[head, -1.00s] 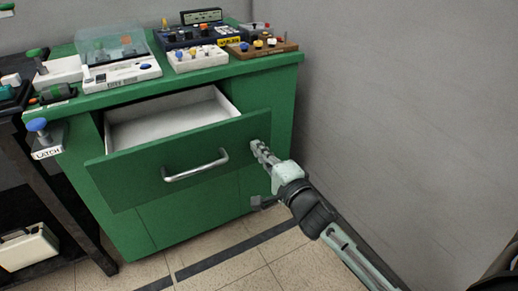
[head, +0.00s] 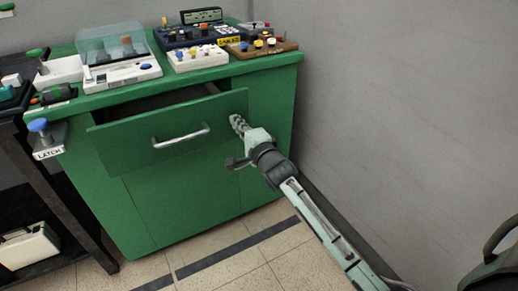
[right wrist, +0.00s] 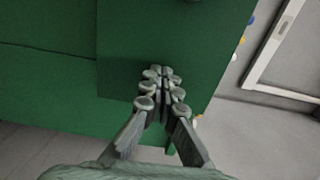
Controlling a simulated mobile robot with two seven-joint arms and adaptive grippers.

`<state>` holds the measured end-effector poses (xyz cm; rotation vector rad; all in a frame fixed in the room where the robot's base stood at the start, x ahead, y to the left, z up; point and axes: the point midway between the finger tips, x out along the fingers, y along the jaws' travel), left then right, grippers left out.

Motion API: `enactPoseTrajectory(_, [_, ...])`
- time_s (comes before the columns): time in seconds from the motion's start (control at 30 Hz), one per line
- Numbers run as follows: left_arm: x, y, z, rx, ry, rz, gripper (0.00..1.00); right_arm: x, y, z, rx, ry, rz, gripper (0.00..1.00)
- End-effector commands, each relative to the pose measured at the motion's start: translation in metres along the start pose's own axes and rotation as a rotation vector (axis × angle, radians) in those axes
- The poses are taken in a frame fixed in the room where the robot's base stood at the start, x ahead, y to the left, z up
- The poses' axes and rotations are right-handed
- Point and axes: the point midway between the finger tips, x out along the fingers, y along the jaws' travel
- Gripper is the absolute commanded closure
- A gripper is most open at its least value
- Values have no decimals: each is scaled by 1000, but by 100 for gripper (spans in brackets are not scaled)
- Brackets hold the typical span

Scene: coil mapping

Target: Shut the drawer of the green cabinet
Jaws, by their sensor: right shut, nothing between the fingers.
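The green cabinet (head: 195,195) stands against the wall, with its top drawer partly open. The drawer front (head: 120,148) stands out a short way and a dark gap shows above it. A silver bar handle (head: 181,136) is on the front. My right gripper (head: 236,121) is shut and empty, with its fingertips at the right part of the drawer front. In the right wrist view the shut fingers (right wrist: 162,76) lie over the green drawer front (right wrist: 125,40); whether they touch it is hard to tell. My left gripper is not in view.
Several switch boxes (head: 199,57) and a clear-lidded case (head: 121,73) stand on the cabinet top. A blue-knobbed latch block (head: 46,139) sticks out at the left corner. A dark shelf (head: 35,170) stands to the left. A wall is close on the right.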

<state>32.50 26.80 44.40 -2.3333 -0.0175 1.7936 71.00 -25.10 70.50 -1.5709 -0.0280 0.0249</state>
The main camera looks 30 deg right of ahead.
Motion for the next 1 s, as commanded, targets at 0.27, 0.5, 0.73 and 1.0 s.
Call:
enactPoseTrajectory(0.27, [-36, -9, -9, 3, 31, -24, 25, 60, 2, 0, 2, 0, 0, 100])
enactPoseTrajectory(0.5, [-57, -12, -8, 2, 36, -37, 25, 86, 2, 0, 1, 0, 2, 100])
enactPoseTrajectory(0.73, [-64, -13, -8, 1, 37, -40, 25, 94, 1, 0, 0, 0, 2, 100])
enactPoseTrajectory(1.0, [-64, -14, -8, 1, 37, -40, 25, 94, -1, 0, 0, 1, -1, 100])
